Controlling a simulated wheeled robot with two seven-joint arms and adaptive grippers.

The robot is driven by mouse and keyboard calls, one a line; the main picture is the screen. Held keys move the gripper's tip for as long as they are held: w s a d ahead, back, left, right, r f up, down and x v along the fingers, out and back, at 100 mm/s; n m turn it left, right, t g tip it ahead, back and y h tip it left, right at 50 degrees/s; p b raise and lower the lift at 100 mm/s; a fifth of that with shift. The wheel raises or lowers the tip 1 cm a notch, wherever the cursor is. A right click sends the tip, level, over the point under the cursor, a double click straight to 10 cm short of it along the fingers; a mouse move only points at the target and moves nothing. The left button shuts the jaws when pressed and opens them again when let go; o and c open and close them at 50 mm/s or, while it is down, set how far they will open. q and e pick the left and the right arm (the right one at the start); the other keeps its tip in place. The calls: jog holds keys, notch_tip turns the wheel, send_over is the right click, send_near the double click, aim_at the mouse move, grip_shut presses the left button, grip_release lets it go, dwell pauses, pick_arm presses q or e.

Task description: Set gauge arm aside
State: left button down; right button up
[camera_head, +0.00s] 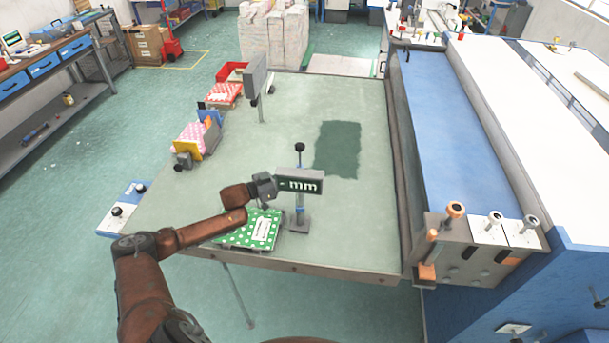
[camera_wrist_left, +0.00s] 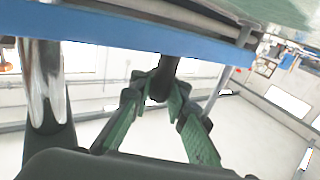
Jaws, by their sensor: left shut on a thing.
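The gauge arm (camera_head: 299,183) stands near the table's front edge, with a dark "- mm" display on an upright post, a black ball knob on top and a grey base. My left gripper (camera_head: 266,190) is at the display's left side, partly hidden behind it. In the left wrist view, my left gripper (camera_wrist_left: 162,90) has its green fingers closed around a dark rounded handle (camera_wrist_left: 160,76) of the gauge arm. A chrome post (camera_wrist_left: 42,85) stands to the left there, and a blue bar crosses above. My right gripper is not in view.
A green polka-dot packet (camera_head: 262,232) lies left of the gauge base. Pink patterned packets (camera_head: 190,136) and a red bin (camera_head: 231,72) line the table's left edge. A grey upright plate (camera_head: 256,75) stands at the back. The table's middle (camera_head: 255,135) is clear; the blue-topped machine (camera_head: 455,130) borders its right.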

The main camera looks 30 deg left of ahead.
pick_arm(q)
jog(key=shift+s+d+f, duration=0.1)
jog(key=shift+d+f, duration=0.3)
jog(key=shift+d, duration=0.15)
dwell(1.5)
jog(key=c, duration=2.4)
grip_release()
jog(key=o, duration=0.3)
jog(key=shift+s+r, duration=0.1)
jog(key=shift+r, duration=0.1)
jog(key=shift+o, duration=1)
jog(key=shift+a+r, duration=0.1)
jog(key=shift+a, duration=0.05)
jog(key=shift+a, duration=0.1)
jog(key=v, duration=1.1)
jog(key=shift+s+a, duration=0.15)
jog(key=shift+s, duration=0.1)
